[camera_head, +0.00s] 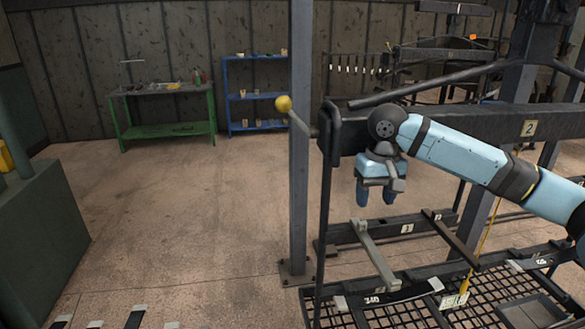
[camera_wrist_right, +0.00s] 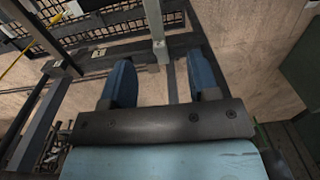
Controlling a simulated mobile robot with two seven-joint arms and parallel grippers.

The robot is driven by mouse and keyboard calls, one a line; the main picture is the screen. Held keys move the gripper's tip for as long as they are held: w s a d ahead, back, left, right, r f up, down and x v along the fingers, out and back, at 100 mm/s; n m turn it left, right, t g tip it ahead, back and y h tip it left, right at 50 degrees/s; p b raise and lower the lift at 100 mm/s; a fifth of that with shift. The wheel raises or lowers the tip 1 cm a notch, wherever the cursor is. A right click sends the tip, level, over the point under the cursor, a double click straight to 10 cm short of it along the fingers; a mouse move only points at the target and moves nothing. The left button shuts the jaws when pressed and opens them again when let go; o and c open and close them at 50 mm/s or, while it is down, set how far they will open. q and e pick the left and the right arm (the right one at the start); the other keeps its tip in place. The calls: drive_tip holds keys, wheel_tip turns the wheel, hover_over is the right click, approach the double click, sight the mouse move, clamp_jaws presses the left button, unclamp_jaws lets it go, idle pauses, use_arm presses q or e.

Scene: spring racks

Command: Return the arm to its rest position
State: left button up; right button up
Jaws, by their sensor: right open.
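My right arm (camera_head: 465,160) reaches in from the right in the head view, light blue with black joints. Its right gripper (camera_head: 376,197) points down in front of the dark horizontal beam, above the lower rack bars. The right wrist view shows the two blue fingers (camera_wrist_right: 160,80) apart, with nothing between them but the floor and a grey bar behind. My left gripper is in neither view.
A dark rack beam (camera_head: 470,118) with a "2" label and a grey post (camera_head: 299,220) stand close to the arm. A yellow-knobbed lever (camera_head: 283,103) sticks out left. Below is a mesh shelf (camera_head: 400,314).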

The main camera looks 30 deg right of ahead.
drive_tip(key=s+a+f+n+t+y, duration=0.1)
drive_tip(key=s+a+f+n, duration=0.25)
drive_tip(key=a+f, duration=0.65)
drive_tip(key=s+a+f+n+t+y, duration=0.1)
drive_tip(key=s+a+f+n, duration=0.3)
drive_tip(key=a+f, duration=0.5)
drive_tip(key=s+f+m+t+h, duration=0.1)
drive_tip(key=s+f, duration=0.3)
drive_tip(key=s, duration=0.5)
drive_tip(key=s+f+m+t+h, duration=0.1)
drive_tip(key=s+f, duration=0.2)
drive_tip(key=s, duration=0.6)
drive_tip(key=w+a+f+t+y, duration=0.1)
drive_tip(key=w+a+f+t, duration=0.1)
drive_tip(key=f, duration=0.4)
drive_tip(key=w+a+f+n+t+y, duration=0.1)
drive_tip(key=w+a+f+t, duration=0.2)
drive_tip(key=f+t, duration=0.2)
wheel_tip(320, 180, down, 3)
drive_tip(key=shift+w+a+r+y, duration=0.15)
drive_tip(key=shift+w+r+y, duration=0.1)
drive_tip(key=shift+y, duration=0.15)
